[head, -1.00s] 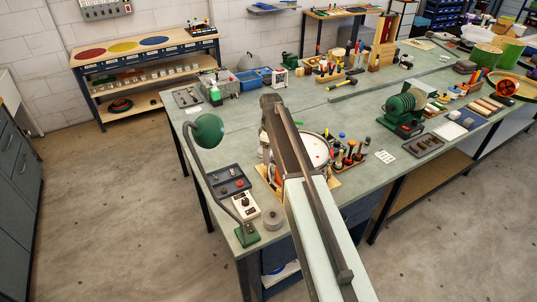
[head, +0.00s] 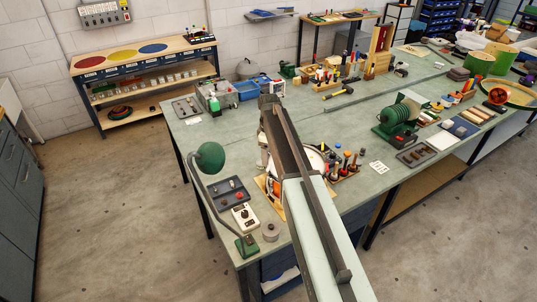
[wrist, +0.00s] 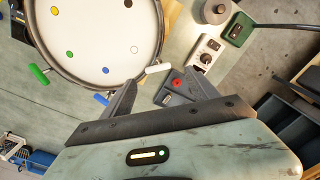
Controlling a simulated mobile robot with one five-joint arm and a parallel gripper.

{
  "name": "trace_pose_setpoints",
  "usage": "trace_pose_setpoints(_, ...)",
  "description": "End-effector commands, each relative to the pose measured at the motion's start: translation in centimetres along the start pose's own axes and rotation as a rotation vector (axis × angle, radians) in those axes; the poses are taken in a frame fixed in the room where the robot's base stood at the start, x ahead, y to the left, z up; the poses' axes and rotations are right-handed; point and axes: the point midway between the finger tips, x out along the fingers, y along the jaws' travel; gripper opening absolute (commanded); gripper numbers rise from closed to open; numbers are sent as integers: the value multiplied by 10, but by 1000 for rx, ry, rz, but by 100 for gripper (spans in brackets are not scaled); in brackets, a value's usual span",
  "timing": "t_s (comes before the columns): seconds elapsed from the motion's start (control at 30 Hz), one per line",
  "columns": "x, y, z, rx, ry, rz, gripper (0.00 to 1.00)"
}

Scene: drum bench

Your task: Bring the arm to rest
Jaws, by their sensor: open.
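My gripper (wrist: 160,80) is open and empty in the wrist view, its two dark fingers spread apart. Beyond the fingers, a round drum (wrist: 95,35) with a white head and several coloured dots fills the upper left. Coloured handles stick out around its rim; a white one (wrist: 158,68) shows between the fingertips, and I cannot tell how far below them it is. In the head view my arm reaches out over the bench and largely covers the drum (head: 315,161). The fingers are not distinguishable there.
A green lamp (head: 210,157) stands left of my arm, with a control box (head: 243,215) and a grey puck (head: 270,231). Upright tools (head: 347,162) and a green machine (head: 399,120) stand to the right. The bench top (head: 215,133) is bare between lamp and back left.

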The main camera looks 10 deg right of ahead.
Motion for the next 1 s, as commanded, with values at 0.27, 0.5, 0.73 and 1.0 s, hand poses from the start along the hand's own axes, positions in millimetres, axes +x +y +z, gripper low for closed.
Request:
trace_pose_setpoints(0.27, 6, -6, 4, 17, 0, 0, 69)
trace_pose_setpoints(0.5, 84, -108, 62, 399, 0, 2, 69)
trace_pose_setpoints(0.73, 146, -208, 118, 850, 1, 4, 69)
trace_pose_setpoints(1.0, 157, -238, 134, 1026, 1, 5, 69)
